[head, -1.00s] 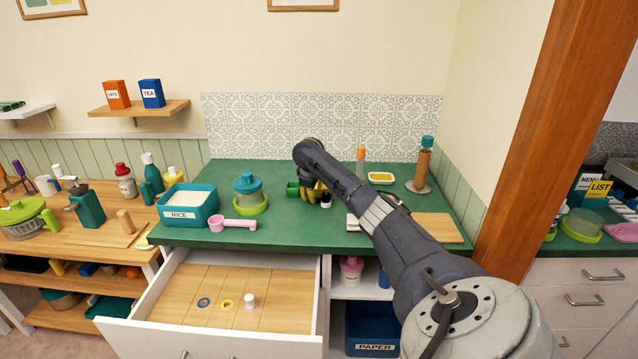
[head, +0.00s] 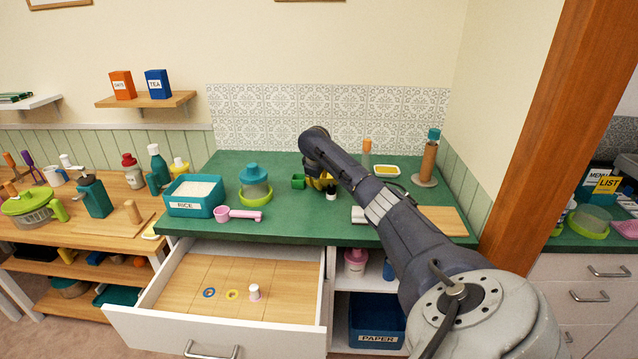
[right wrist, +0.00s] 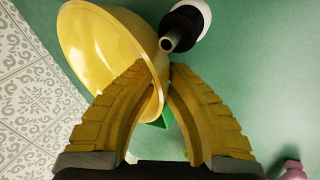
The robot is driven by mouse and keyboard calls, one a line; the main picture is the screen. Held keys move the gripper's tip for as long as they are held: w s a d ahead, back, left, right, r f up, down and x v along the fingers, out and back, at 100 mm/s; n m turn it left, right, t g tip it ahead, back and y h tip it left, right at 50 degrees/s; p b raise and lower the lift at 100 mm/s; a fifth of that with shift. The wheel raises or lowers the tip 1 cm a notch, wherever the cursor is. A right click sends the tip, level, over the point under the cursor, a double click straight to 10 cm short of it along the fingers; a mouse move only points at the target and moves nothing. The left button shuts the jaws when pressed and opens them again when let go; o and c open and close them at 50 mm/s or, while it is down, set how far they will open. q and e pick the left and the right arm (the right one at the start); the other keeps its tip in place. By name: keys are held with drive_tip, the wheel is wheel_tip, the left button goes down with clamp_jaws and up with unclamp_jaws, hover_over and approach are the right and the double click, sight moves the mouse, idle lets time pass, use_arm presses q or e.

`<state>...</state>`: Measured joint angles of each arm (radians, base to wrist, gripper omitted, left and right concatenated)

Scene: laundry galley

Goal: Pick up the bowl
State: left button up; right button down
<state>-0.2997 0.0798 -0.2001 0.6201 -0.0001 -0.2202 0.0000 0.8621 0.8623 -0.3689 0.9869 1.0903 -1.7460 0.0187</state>
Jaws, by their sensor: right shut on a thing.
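A yellow bowl (right wrist: 100,40) shows large and tilted in the right wrist view. My right gripper (right wrist: 162,78) is shut on its rim, with one ridged yellow finger on each side of the wall. In the head view, my right gripper (head: 320,182) is over the back middle of the green counter. There my arm hides most of the bowl, and yellow finger and yellow bowl are hard to tell apart. I cannot tell whether the bowl touches the counter. My left gripper is not in view.
A small black-and-white bottle (head: 331,193) stands close to the bowl, and a green cup (head: 298,181) is just left of it. A teal rice bin (head: 190,210), a pink scoop (head: 238,214) and a teal-lidded jar (head: 254,178) stand further left. An open drawer (head: 210,326) juts out below.

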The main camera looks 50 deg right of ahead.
wheel_tip(320, 180, up, 19)
idle(0.5)
idle(0.4)
